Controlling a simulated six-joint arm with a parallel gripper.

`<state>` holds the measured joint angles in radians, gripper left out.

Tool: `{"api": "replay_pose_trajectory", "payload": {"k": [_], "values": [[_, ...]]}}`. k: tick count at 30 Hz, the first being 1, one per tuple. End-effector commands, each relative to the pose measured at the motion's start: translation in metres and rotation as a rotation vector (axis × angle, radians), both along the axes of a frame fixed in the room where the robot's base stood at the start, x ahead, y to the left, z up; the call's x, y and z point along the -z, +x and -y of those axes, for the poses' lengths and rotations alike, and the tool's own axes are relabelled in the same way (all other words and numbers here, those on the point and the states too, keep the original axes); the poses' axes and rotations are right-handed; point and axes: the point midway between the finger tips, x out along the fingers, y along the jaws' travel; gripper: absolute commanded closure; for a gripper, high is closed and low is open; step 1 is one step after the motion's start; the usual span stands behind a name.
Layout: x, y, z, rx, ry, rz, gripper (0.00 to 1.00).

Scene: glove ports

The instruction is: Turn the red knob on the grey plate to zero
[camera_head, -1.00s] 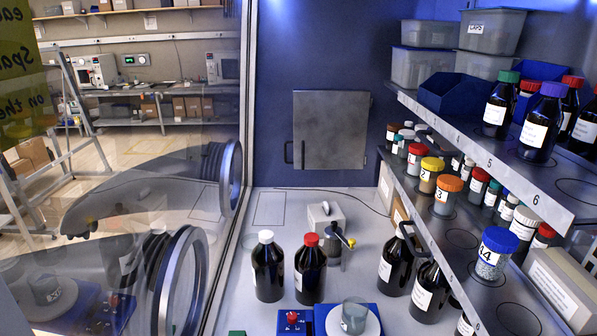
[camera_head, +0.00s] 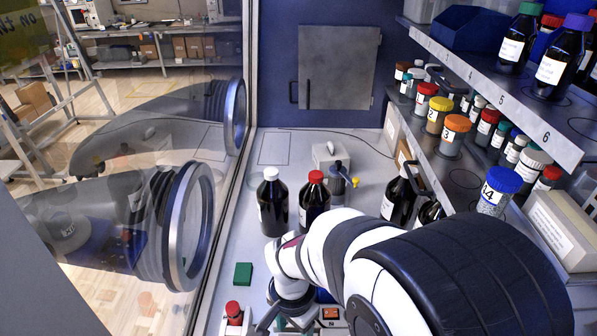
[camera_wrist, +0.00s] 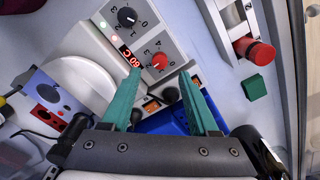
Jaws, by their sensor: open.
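The red knob (camera_wrist: 159,61) sits on the grey plate (camera_wrist: 152,30) in the wrist view, with printed numbers around it. A black knob (camera_wrist: 127,17) sits on the same plate. A red "60 C" display (camera_wrist: 130,57) is beside the knobs. I cannot tell exactly where the red knob's mark points. My gripper (camera_wrist: 160,74) is open, its two green fingers apart and empty, with the red knob showing between and just beyond their tips. In the head view my arm covers the area around the plate, and the red knob cannot be made out.
A green block (camera_head: 243,274) and a red button (camera_head: 232,308) are left of my arm. Two dark bottles (camera_head: 273,205) stand behind it. Shelves with jars (camera_head: 455,135) crowd the right; the glass with glove ports (camera_head: 187,225) bounds the left. A blue box (camera_wrist: 45,100) shows in the wrist view.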

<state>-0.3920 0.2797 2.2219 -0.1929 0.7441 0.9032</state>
Motion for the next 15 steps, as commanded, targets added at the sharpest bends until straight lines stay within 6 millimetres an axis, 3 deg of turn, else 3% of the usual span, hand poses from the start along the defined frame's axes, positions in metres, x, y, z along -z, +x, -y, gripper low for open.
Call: {"api": "replay_pose_trajectory", "payload": {"k": [3, 6, 15], "values": [[0.029, -0.001, 0.001, 0.0, -0.002, -0.006, 0.39], [0.045, -0.001, 0.001, 0.001, -0.001, -0.003, 0.39], [0.058, 0.0, 0.0, 0.0, 0.001, 0.002, 0.39]]}}
